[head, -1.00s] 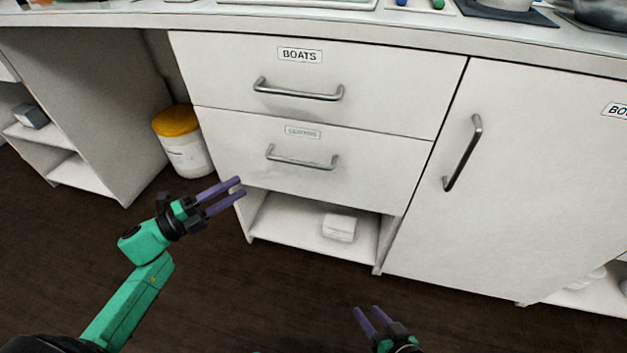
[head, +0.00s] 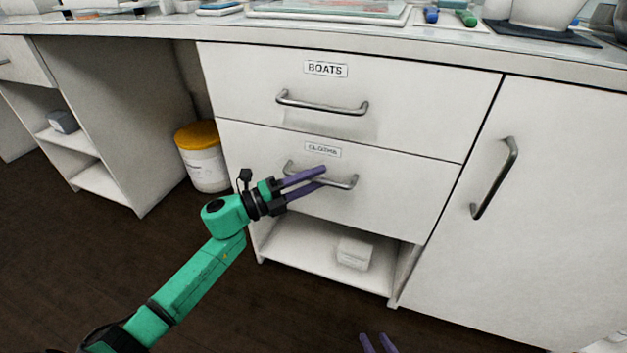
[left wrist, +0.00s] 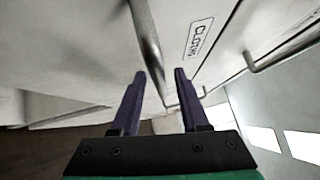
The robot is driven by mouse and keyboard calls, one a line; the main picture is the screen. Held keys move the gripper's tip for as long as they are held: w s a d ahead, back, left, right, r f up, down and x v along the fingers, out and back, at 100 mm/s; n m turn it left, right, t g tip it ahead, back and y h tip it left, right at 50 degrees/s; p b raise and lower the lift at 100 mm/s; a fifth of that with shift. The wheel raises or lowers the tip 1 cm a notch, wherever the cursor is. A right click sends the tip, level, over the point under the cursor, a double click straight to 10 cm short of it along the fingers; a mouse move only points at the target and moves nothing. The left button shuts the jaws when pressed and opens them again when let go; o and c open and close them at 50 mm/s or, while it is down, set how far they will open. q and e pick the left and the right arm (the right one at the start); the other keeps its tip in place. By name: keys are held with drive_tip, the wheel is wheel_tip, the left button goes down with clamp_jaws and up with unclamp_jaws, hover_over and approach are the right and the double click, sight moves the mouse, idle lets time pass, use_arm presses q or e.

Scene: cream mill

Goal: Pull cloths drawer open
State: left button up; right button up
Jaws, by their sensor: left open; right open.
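The cloths drawer (head: 400,190) is the lower white drawer, shut flush in the cabinet, with a small label (head: 323,149) that reads CLOTHS in the left wrist view (left wrist: 199,39). Its bar handle (head: 342,182) is metal. My left gripper (head: 324,176) is open in front of this handle, one finger above the bar and one below in the head view. In the left wrist view the handle (left wrist: 148,45) runs toward the gap between the open fingertips (left wrist: 160,75); I cannot tell if they touch it. My right gripper (head: 378,343) shows only its fingertips, low in the head view, open and empty.
The BOATS drawer (head: 430,125) above is shut, with its own handle (head: 322,107). A cupboard door (head: 560,190) is at the right. An open shelf (head: 310,252) below holds a white box (head: 354,253). A yellow-lidded tub (head: 203,160) stands at the left.

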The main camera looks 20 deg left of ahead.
use_arm(q)
clamp_jaws()
idle(1.4)
